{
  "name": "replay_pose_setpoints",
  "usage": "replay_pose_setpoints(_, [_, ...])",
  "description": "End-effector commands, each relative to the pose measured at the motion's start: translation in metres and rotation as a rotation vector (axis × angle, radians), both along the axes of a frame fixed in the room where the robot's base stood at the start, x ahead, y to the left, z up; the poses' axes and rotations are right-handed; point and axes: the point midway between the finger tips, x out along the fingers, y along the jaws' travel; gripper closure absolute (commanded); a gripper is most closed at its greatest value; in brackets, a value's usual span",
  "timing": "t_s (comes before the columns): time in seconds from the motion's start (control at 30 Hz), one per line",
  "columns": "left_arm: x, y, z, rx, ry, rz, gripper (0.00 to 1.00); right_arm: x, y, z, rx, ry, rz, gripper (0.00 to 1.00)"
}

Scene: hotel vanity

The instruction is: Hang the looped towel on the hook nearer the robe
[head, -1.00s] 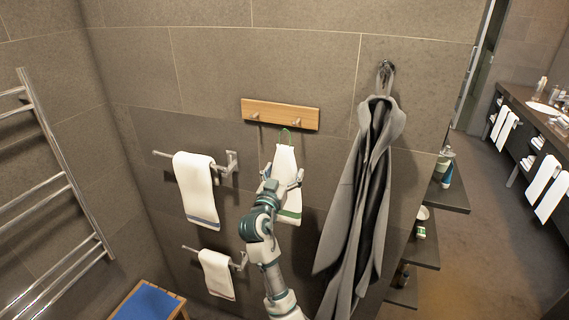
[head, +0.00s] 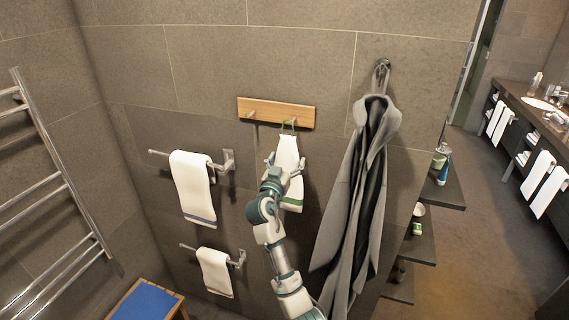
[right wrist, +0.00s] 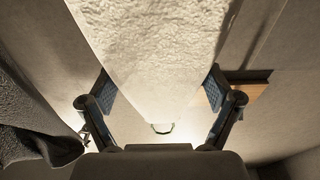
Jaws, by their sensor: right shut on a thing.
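The white looped towel (head: 287,152) has a green stripe near its bottom and a green loop (head: 288,124) at its top. My right gripper (head: 284,170) is shut on the towel, which hangs upright below the wooden hook board (head: 262,110). The towel also fills the middle of the right wrist view (right wrist: 160,55), between the two fingers. The left hook (head: 252,116) is bare. The loop overlaps the right hook, the one nearer the robe (head: 362,170); I cannot tell whether it is around it. My left gripper is out of view.
The grey robe hangs from a wall hook (head: 383,66) right of the board. White towels hang on an upper bar (head: 192,185) and a lower bar (head: 215,270) at left. Shelves (head: 440,190) stand beyond the robe. A blue-topped stool (head: 147,300) is at lower left.

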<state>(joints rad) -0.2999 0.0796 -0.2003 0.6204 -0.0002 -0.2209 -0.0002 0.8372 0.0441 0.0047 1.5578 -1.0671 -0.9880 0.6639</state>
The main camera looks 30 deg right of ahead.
Motion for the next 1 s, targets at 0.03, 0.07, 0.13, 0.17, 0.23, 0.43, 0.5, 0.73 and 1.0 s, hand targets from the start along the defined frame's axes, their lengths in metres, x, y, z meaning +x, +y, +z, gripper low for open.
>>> replay_pose_setpoints(0.03, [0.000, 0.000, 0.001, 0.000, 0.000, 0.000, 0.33, 0.002, -0.003, 0.001, -0.001, 0.001, -0.001, 0.63])
replay_pose_setpoints(0.07, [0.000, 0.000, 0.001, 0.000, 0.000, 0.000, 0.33, 0.003, -0.005, 0.000, -0.001, 0.001, -0.001, 0.63])
replay_pose_setpoints(0.13, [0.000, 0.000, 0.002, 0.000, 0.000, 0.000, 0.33, 0.006, -0.008, 0.000, -0.001, 0.001, -0.001, 0.63])
replay_pose_setpoints(0.17, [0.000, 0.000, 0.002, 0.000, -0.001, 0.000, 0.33, 0.007, -0.010, 0.000, -0.001, 0.000, -0.001, 0.63])
replay_pose_setpoints(0.23, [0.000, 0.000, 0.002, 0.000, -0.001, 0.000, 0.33, 0.011, -0.013, 0.000, -0.001, -0.001, 0.000, 0.63])
replay_pose_setpoints(0.43, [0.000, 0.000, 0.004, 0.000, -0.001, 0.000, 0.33, 0.019, -0.023, -0.002, 0.000, 0.000, -0.001, 0.63])
replay_pose_setpoints(0.5, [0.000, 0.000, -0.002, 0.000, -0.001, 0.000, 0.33, 0.021, -0.026, -0.006, 0.001, -0.001, -0.001, 0.63])
replay_pose_setpoints(0.73, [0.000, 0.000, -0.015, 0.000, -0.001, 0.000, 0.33, 0.026, -0.032, -0.013, 0.001, 0.000, 0.000, 0.63])
replay_pose_setpoints(1.0, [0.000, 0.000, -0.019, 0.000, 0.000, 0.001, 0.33, 0.027, -0.033, -0.014, 0.001, -0.001, 0.000, 0.63])
